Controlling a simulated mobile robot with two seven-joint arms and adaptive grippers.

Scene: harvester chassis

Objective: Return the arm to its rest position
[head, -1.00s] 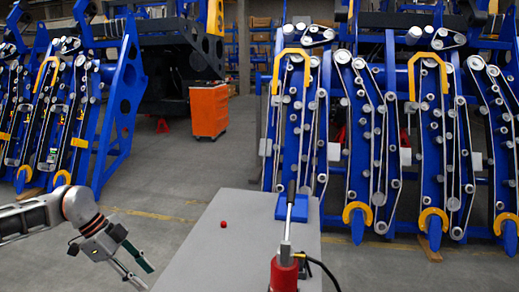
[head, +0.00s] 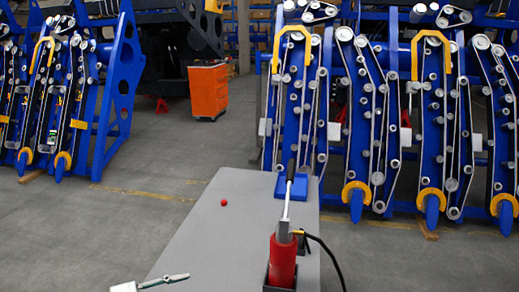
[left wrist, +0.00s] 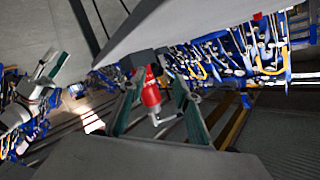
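My left gripper (head: 160,283) shows only as a light finger piece at the bottom edge of the head view; the rest of that arm is out of frame. In the left wrist view its two dark green fingers (left wrist: 156,118) are spread apart with nothing held between them. A red cylinder tool (left wrist: 151,95) shows beyond them, apart from the fingers. What looks like my right gripper (left wrist: 45,75) is at the left of that view, partly cut off; its opening is unclear. It is not in the head view.
A grey table (head: 215,245) carries a red ball (head: 224,202), a blue block (head: 297,187) and the upright red tool (head: 283,262) with a metal rod and black cable. Blue chassis racks (head: 375,120) stand behind. An orange cabinet (head: 208,91) stands at the back. Floor left of the table is clear.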

